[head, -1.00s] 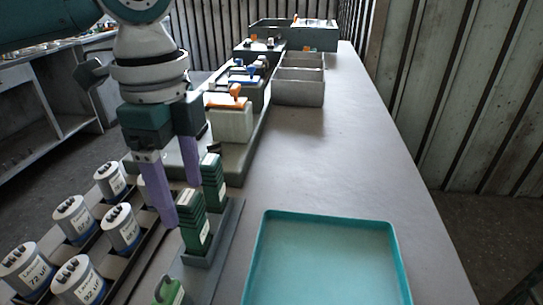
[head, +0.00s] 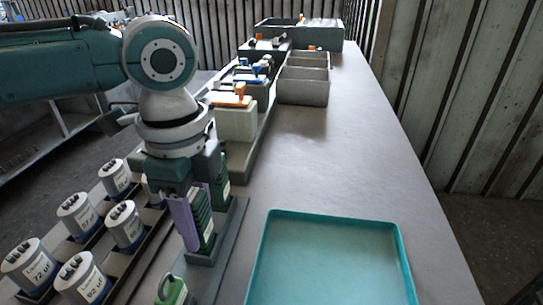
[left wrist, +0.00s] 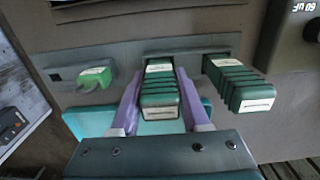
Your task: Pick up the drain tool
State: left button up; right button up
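Green tools stand in a grey rack (head: 232,235); which one is the drain tool I cannot tell for sure. A ribbed green block with a pale label (head: 203,222) stands in the middle slot. It also shows in the left wrist view (left wrist: 160,98). My left gripper (head: 195,232) points down with its purple fingers on either side of this block; in the left wrist view its fingers (left wrist: 158,75) look open, with a narrow gap at the left. A second ribbed block (left wrist: 240,84) and a smaller green piece (left wrist: 95,77) stand in the other slots. My right gripper is not in view.
A teal tray (head: 262,250) lies to the right of the rack. Several labelled capacitors (head: 125,226) stand in racks on the left. Grey bins (head: 303,90) and a pale box with an orange top (head: 235,122) are farther back.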

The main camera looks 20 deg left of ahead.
pick_arm(q)
jog(key=c, duration=0.6)
